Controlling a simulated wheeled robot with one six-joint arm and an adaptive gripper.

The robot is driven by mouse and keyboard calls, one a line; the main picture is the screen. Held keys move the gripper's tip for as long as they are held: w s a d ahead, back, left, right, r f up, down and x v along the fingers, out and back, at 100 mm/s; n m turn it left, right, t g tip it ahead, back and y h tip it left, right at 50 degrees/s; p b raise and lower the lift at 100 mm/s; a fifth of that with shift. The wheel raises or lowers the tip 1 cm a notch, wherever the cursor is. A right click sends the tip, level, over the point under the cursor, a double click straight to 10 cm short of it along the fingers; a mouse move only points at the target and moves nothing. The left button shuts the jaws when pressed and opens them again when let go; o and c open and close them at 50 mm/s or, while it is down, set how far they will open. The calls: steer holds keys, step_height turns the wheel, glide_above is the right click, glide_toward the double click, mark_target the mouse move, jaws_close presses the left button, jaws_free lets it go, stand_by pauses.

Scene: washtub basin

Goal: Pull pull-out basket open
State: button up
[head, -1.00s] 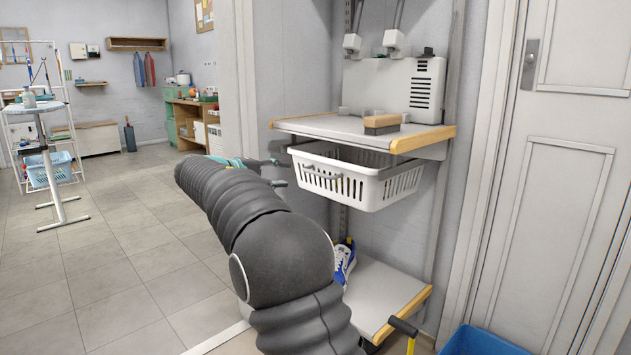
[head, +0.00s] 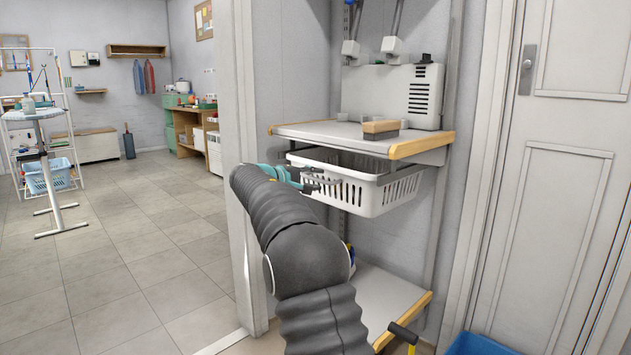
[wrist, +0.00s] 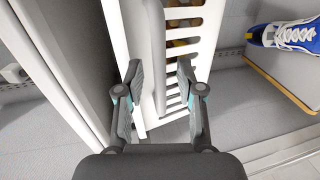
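The white pull-out basket (head: 378,192) hangs under the upper shelf, with slotted sides. In the wrist view its slatted front (wrist: 188,35) fills the upper middle, with a grey bar handle (wrist: 156,40) along it. My gripper (head: 312,180) is at the left part of the basket's front in the head view and partly covers it. In the wrist view my gripper (wrist: 159,70) is open, one finger on each side of the handle's line. I cannot tell whether either finger touches the handle.
The upper shelf (head: 330,133) with a brush (head: 381,129) on it is just above the basket. A lower shelf (head: 385,295) is below; a blue and white shoe (wrist: 292,36) rests on it. A blue tub (head: 482,345) stands at lower right. Open floor lies left.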

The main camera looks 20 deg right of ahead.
steer(key=shift+w+d, duration=0.1)
steer(key=shift+d, duration=0.2)
jaws_close()
steer(key=shift+a, duration=0.15)
